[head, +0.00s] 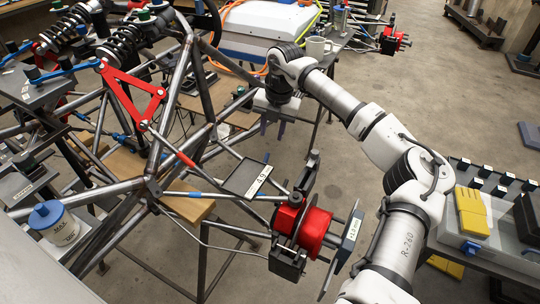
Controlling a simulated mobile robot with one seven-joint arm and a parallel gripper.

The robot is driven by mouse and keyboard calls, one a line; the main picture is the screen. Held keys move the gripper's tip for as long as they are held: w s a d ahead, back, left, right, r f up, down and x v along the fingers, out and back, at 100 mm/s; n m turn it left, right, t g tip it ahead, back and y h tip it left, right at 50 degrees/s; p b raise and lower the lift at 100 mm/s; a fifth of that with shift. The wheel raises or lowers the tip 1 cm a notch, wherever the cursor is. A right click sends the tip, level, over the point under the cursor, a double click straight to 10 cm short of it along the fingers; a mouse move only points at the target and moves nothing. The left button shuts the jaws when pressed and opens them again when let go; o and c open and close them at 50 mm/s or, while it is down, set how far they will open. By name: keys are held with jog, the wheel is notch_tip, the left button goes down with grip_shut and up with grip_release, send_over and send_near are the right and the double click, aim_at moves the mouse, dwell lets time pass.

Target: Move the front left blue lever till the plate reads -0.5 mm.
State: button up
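The tube chassis (165,100) fills the left and middle of the head view. A blue lever (62,75) lies on a bracket at the upper left, and another (15,52) is at the left edge. A thin rod with blue sleeves (195,195) runs to the red hub (302,228). I cannot tell which is the front left lever. A dark tilted plate (240,178) has a white label that seems to read 4.9. A blue-grey plate (348,238) by the hub has a small label, perhaps in mm. My gripper (273,129) points down above the chassis, fingers apart and empty.
A tub with a blue lid (62,230) stands at the lower left. Yellow blocks (472,212) lie at the right.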

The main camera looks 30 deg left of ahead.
aim_at(266, 160)
jog(key=f+p, duration=0.1)
jog(key=f, duration=0.3)
jog(key=a+f+p, duration=0.1)
jog(key=f, duration=0.3)
jog(key=a+f+p, duration=0.1)
jog(key=f, duration=0.4)
jog(key=shift+s, duration=0.4)
grip_shut()
